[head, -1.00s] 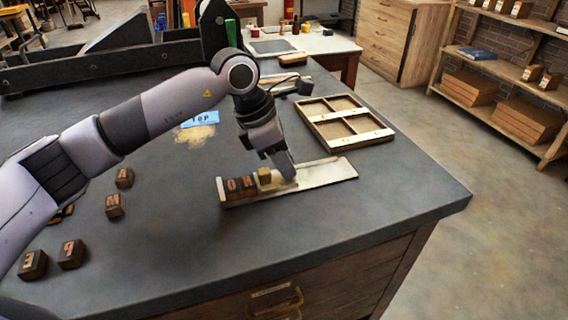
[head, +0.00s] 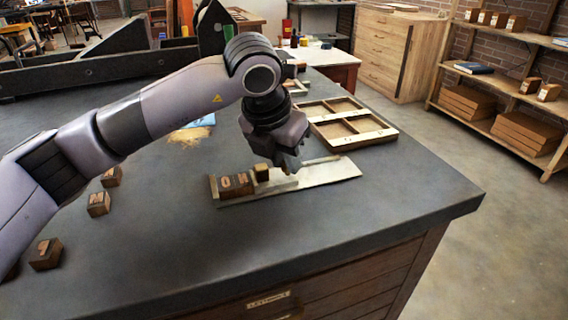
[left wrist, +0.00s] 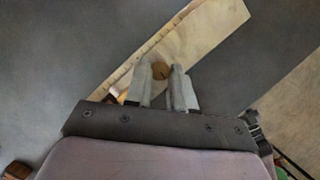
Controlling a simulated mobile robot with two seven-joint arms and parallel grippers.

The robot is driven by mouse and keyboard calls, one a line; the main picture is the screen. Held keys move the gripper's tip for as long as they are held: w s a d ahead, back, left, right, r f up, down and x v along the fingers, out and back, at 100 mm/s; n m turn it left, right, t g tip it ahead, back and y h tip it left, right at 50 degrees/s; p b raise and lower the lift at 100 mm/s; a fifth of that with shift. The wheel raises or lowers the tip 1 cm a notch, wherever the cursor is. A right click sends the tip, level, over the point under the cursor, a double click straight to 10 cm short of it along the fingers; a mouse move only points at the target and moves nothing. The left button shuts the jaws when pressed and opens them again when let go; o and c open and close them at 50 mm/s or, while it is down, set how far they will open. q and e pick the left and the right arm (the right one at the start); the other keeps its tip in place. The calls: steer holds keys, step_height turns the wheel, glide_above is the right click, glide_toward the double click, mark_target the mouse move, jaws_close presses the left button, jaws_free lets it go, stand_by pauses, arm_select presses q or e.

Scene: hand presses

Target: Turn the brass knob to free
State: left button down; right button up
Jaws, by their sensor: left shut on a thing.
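A pale composing stick (head: 335,174) lies flat on the dark bench top and shows as a diagonal strip in the left wrist view (left wrist: 212,30). Dark wooden letter blocks (head: 235,186) stand at its left end. A small brass-coloured block (head: 262,173) stands just right of them. My left gripper (head: 291,170) points down over the middle of the stick. In the left wrist view the round brass knob (left wrist: 160,71) shows between the tips of my left gripper (left wrist: 163,80), which is shut on it. The fingers hide the knob in the head view. My right gripper is not in view.
A divided wooden tray (head: 348,125) lies behind the stick. Loose letter blocks (head: 99,204) lie at the left of the bench, below my arm. A dark press frame (head: 100,65) stands at the back left. The bench front right of the stick is clear.

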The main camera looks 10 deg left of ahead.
arm_select(q)
steer(key=shift+n, duration=0.5)
steer(key=shift+b, duration=0.3)
steer(key=c, duration=1.2)
jaws_free()
steer(key=shift+r, duration=0.15)
steer(key=v, duration=0.7)
steer(key=shift+s+d, duration=0.1)
steer(key=shift+d, duration=0.1)
